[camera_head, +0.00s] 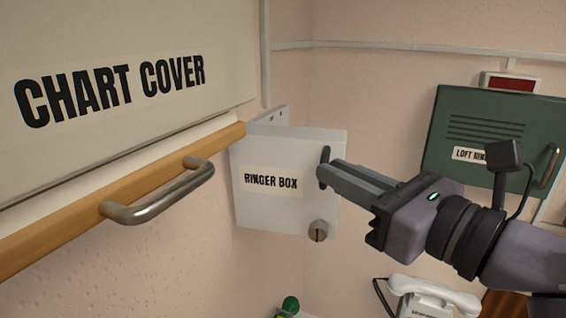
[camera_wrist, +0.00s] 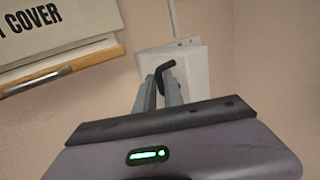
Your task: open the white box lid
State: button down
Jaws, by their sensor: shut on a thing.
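The white box (camera_head: 275,205), labelled "RINGER BOX", is fixed to the wall in the middle of the head view. Its front panel looks closed or nearly so; I cannot tell if there is a gap. A dark handle (camera_head: 324,167) sits near the panel's upper right edge. A round metal knob with a slot (camera_head: 318,231) is at the lower right. My gripper (camera_head: 332,172) reaches in from the right, with its fingers shut on the dark handle. In the wrist view, the handle (camera_wrist: 165,68) shows between the fingertips, with the white box (camera_wrist: 195,70) behind it.
A large "CHART COVER" panel (camera_head: 190,100) with a wooden rail (camera_head: 40,247) and a metal pull handle (camera_head: 160,205) is at the left. A green "LOFT" box (camera_head: 480,125) hangs at the right, below a red display (camera_head: 512,84). A white phone (camera_head: 430,298) is below my gripper.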

jog(key=shift+s+a+r, duration=0.2)
jog(key=shift+s+a, duration=0.3)
jog(key=shift+a, duration=0.05)
jog(key=shift+s+a+r, duration=0.2)
jog(key=shift+s+a, duration=0.25)
jog(key=shift+a, duration=0.1)
jog(key=c, duration=1.5)
grip_release()
jog(key=shift+w+a+f, duration=0.1)
jog(key=shift+a, duration=0.05)
jog(key=shift+f, duration=0.1)
jog(key=shift+w+f, duration=0.1)
jog(key=shift+w, duration=0.05)
